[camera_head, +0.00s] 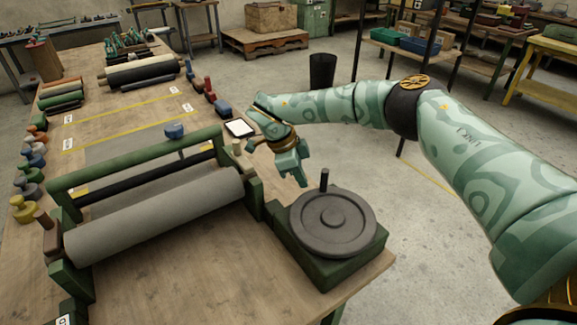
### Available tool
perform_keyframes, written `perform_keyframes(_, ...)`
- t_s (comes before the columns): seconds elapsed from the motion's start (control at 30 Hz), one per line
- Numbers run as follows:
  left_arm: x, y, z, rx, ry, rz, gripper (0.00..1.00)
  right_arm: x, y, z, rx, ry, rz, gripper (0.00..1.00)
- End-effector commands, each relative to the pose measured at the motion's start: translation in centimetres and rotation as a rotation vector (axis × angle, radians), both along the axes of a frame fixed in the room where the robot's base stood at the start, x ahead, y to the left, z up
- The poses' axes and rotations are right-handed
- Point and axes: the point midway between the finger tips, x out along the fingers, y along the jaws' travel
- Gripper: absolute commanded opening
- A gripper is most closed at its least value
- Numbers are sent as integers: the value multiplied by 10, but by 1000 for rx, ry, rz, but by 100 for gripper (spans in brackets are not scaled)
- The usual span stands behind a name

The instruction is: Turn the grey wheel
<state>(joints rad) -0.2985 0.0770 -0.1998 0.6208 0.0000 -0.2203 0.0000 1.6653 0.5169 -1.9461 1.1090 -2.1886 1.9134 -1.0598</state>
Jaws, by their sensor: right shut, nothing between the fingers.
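The grey wheel (331,222) lies flat on a dark green block (330,268) near the table's right corner. An upright dark knob (324,179) stands on its far rim. My right gripper (303,184) is shut and empty, pointing down just to the left of the knob, over the wheel's far left edge. I cannot tell whether it touches the knob. A green-framed roller machine with a grey roll (155,216) stands to the left of the wheel. My left gripper is not in view.
The wooden table (225,285) is bare in front of the roller. Small coloured pieces (28,187) line its left edge. A white tablet (239,128) lies behind the machine. A black bin (322,71) stands on the floor beyond.

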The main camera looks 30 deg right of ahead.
Motion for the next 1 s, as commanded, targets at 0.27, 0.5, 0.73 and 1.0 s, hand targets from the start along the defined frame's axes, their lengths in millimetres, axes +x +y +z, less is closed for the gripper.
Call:
perform_keyframes(0.27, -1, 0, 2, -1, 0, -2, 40, -12, -20, 2, 1, -1, 1, 0)
perform_keyframes(0.5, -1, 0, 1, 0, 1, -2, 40, -13, -21, 2, 0, -1, 0, 0)
perform_keyframes(0.73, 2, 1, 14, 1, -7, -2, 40, -16, -30, 7, -1, -2, -55, 0)
perform_keyframes(1.0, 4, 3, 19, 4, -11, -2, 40, -18, -39, 2, 0, -1, -118, 0)
